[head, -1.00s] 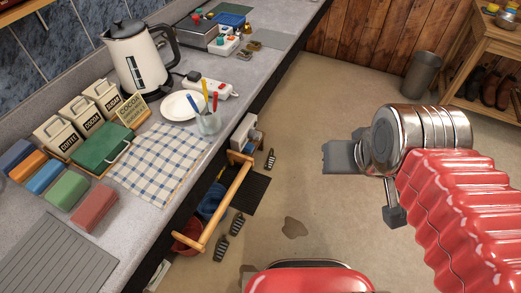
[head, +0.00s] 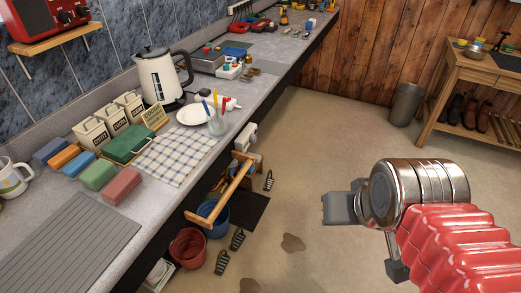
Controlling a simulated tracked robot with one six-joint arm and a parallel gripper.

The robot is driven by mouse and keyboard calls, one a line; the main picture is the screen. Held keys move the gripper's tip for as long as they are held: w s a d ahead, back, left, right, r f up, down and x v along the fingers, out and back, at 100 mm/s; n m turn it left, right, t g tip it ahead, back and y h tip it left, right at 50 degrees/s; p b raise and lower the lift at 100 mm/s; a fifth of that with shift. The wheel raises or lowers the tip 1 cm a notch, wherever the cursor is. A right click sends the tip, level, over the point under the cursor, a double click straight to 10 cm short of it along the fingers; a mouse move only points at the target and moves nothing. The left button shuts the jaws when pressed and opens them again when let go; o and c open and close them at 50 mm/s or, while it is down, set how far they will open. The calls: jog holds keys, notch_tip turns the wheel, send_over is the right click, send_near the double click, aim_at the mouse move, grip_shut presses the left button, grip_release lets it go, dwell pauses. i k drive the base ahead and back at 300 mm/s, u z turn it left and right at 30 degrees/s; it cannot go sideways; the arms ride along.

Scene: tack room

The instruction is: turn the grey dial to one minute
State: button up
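A red device (head: 42,20) stands on a wooden wall shelf at the top left of the head view, cut off by the picture edge. Two dark round knobs (head: 67,16) with red marks show on its front. I cannot make out which dial, if any, is grey, or read any minute marks. My gripper (head: 341,208) is at the right over open floor, far from the red device and touching nothing. Its grey end parts point left, away from the steel wrist. I cannot tell the gap between its fingers.
The long grey counter (head: 170,212) carries a kettle (head: 161,78), canisters, coloured blocks, a checked cloth (head: 174,154), a plate and a cup of utensils. A wooden rail (head: 222,198) juts out below, above two buckets. The floor in the middle is mostly clear.

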aim_at(253, 139)
jog(key=u, duration=0.4)
jog(key=i, duration=0.95)
